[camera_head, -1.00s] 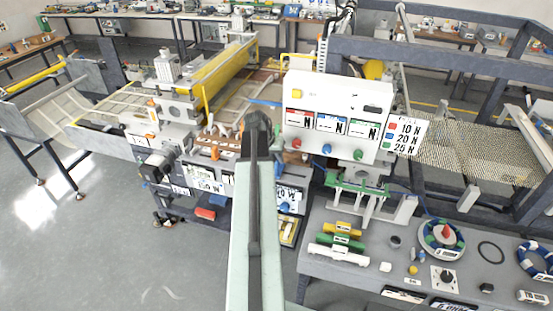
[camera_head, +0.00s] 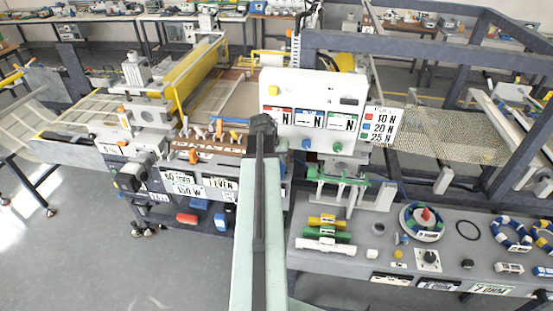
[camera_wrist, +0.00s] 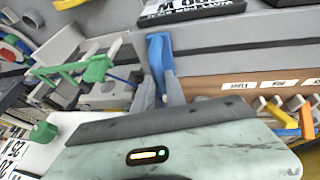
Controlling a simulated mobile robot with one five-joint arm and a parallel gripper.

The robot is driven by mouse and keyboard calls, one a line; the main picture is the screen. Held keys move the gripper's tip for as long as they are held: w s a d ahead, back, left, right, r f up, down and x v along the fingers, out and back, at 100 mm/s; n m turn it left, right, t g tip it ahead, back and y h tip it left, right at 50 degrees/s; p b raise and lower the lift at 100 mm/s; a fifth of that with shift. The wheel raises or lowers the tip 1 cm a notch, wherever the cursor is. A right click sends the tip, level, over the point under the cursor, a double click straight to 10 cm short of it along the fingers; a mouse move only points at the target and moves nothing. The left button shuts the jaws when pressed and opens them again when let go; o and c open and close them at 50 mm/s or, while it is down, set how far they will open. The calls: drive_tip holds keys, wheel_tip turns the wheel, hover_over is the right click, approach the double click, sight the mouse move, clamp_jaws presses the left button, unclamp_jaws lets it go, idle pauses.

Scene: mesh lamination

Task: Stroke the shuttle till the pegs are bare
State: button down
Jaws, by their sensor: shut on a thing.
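My gripper (camera_head: 262,124) is at the end of my pale green arm, in front of the white tension panel. In the wrist view my gripper's grey fingers (camera_wrist: 159,86) are shut on a blue piece (camera_wrist: 158,52); its far end and what it joins are unclear. White pegs (camera_wrist: 268,105) stand along a brown labelled rail (camera_wrist: 215,84), and an orange piece (camera_wrist: 305,122) is at them. In the head view the brown rail (camera_head: 207,146) lies left of my gripper. I cannot tell which part is the shuttle.
A grey bench (camera_head: 330,262) with rings, knobs and coloured rods is at right. The mesh (camera_head: 455,137) hangs behind it. Grey floor is clear at lower left.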

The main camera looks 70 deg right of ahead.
drive_tip(key=shift+s, duration=0.25)
drive_tip(key=c, duration=1.4)
unclamp_jaws()
drive_tip(key=shift+o, duration=0.2)
drive_tip(key=shift+s+d, duration=0.1)
drive_tip(key=shift+s, duration=0.1)
drive_tip(key=shift+w, duration=0.2)
drive_tip(key=p+v, duration=0.7)
drive_tip(key=shift+a+r, duration=0.25)
drive_tip(key=shift+r, duration=0.1)
